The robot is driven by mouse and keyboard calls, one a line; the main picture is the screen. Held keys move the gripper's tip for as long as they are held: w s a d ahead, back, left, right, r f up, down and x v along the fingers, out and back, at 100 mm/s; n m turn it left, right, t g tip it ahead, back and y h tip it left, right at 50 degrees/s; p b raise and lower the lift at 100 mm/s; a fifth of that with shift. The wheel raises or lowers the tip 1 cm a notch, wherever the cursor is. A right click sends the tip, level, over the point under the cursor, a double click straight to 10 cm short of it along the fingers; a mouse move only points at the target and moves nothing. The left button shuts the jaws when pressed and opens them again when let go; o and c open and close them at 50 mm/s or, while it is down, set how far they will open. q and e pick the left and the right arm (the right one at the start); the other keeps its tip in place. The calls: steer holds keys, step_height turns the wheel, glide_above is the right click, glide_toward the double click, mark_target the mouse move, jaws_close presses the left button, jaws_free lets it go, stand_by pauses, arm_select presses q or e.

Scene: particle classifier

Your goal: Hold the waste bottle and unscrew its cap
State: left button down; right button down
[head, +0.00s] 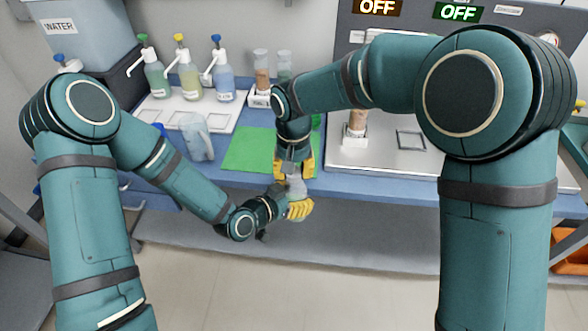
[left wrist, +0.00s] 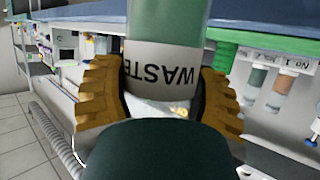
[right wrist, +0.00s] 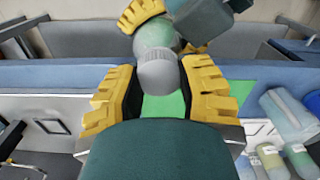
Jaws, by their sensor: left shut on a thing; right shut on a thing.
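The waste bottle (left wrist: 166,60) has a white label reading WASTE, upside down in the left wrist view, and greenish contents. My left gripper (head: 299,208) is shut on the bottle's body, one yellow finger on each side, in front of the bench edge. The bottle's grey-white cap (right wrist: 158,72) shows in the right wrist view, pointing toward my right gripper. My right gripper (head: 295,167) reaches down from above, its yellow fingers on both sides of the cap and shut on it. In the head view the bottle (head: 296,187) is small and partly hidden between the grippers.
A green mat (head: 252,150) lies on the blue bench (head: 345,180). Several pump bottles (head: 187,75) stand at the back left, with a clear beaker (head: 196,137) nearer. A metal plate (head: 385,150) lies right. Open floor (head: 190,285) lies in front.

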steer(key=n, duration=0.4)
steer(key=shift+a, duration=0.2)
steer(key=n, duration=0.4)
steer(key=shift+s, duration=0.1)
steer(key=shift+r, duration=0.1)
steer(key=shift+r, duration=1.05)
